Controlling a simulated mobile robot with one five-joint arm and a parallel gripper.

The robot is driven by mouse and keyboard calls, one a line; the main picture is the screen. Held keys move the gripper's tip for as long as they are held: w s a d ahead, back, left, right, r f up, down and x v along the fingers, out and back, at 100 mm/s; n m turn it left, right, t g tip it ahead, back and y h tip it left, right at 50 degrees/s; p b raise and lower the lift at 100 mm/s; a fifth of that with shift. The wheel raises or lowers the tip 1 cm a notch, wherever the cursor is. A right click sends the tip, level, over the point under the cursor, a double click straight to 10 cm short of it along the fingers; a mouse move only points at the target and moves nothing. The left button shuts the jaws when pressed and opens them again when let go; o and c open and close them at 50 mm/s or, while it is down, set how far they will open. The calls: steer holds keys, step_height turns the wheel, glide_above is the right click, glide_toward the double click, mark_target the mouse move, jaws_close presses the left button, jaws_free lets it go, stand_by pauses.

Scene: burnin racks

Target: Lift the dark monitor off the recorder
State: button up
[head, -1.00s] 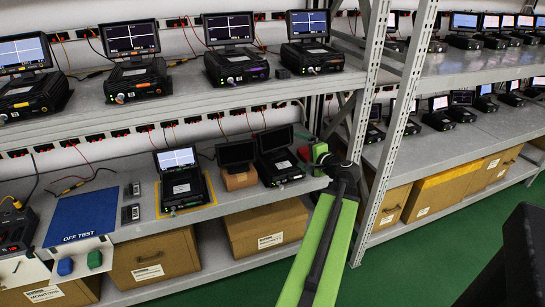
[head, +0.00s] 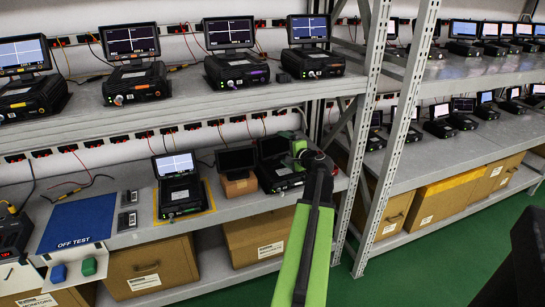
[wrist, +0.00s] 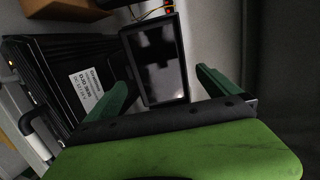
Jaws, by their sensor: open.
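The dark monitor (head: 271,147) stands on the black recorder (head: 281,178) at the right end of the lower shelf. Its screen is blank. My gripper (head: 299,147) is at the right side of this monitor and hides part of it and of the recorder. In the wrist view the dark monitor (wrist: 158,62) lies between the two green fingers of my open gripper (wrist: 162,80), with a gap at the right finger. The left finger is close to its left edge; I cannot tell if it touches. The recorder (wrist: 85,95) with a white label is at the left there.
Another dark monitor (head: 236,159) stands on a small cardboard box (head: 238,186) just left. A recorder with a lit screen (head: 176,165) sits on a yellow-edged mat. The blue OFF TEST mat (head: 78,222) is bare. A rack upright (head: 372,130) stands right of my gripper.

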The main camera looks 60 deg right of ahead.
mark_target(277, 145)
steer(key=b+x, duration=0.1)
steer(key=x, duration=0.3)
steer(key=shift+w+d+f, duration=0.2)
steer(key=shift+w+f, duration=0.05)
steer(key=shift+w, duration=0.05)
steer(key=shift+c, duration=0.3)
steer(key=c, duration=1.7)
steer(key=shift+c, duration=0.3)
steer(key=shift+r, duration=0.2)
